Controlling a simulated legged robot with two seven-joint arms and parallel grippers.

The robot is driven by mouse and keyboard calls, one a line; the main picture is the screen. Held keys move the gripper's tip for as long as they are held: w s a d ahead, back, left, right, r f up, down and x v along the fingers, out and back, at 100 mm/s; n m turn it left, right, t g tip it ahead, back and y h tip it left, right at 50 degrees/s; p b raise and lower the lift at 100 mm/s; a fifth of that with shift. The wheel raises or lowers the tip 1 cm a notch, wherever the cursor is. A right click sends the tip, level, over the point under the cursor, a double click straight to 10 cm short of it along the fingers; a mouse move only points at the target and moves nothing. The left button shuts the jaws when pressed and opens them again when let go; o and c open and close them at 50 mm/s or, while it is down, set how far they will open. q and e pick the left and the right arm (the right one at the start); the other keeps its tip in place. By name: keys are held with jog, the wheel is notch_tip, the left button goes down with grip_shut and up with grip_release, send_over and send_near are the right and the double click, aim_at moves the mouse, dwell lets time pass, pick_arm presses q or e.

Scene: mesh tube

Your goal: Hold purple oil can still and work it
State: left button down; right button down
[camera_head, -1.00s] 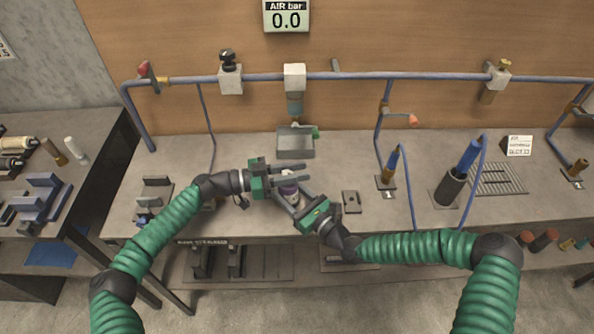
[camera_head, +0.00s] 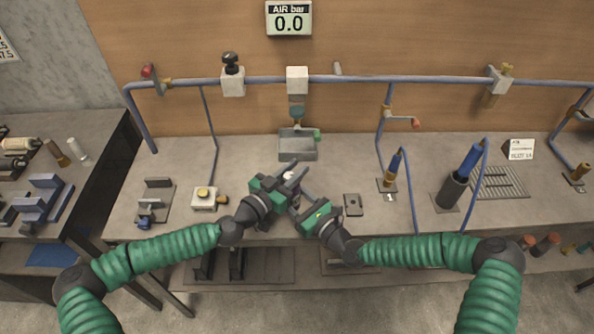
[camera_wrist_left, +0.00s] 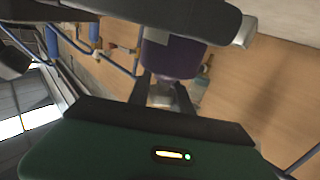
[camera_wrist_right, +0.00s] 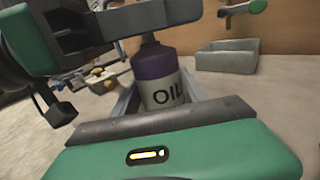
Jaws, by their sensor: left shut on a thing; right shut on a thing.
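The purple oil can (camera_wrist_right: 163,92) stands upright in the right wrist view, with a pale band marked OIL. Its purple upper body also shows in the left wrist view (camera_wrist_left: 172,55). In the head view the grippers mostly hide it. My right gripper (camera_head: 297,191) is shut on the can's body, one finger on each side. My left gripper (camera_head: 294,172) is shut at the can's top, above the right gripper. Its fingers hide the top, so the exact contact there is not clear.
A box with a yellow button (camera_head: 204,198) is left of the grippers. A dark flat plate (camera_head: 352,204) lies to the right. A blue pipe runs along the wall under a gauge reading 0.0 (camera_head: 289,19).

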pick_arm(q)
jog(key=n+t+y, duration=0.2)
jog(key=y, duration=0.1)
jog(key=shift+w+a+f+n+y, duration=0.1)
jog(key=shift+w+n+y, duration=0.05)
jog(key=shift+n+y, duration=0.15)
jog(key=shift+f+n+t+y, duration=0.35)
jog(key=shift+n+y, duration=0.25)
jog(key=shift+y, duration=0.3)
jog(key=y, duration=0.1)
jog(key=n+t+y, duration=0.1)
jog(key=a+r+n+y, duration=0.1)
jog(key=shift+w+a, duration=0.1)
jog(key=shift+w, duration=0.2)
jog(key=shift+n, duration=0.3)
jog(key=c, duration=1.2)
grip_release()
jog(key=shift+o, duration=0.3)
jog(key=shift+s, duration=0.1)
jog(key=shift+s, duration=0.1)
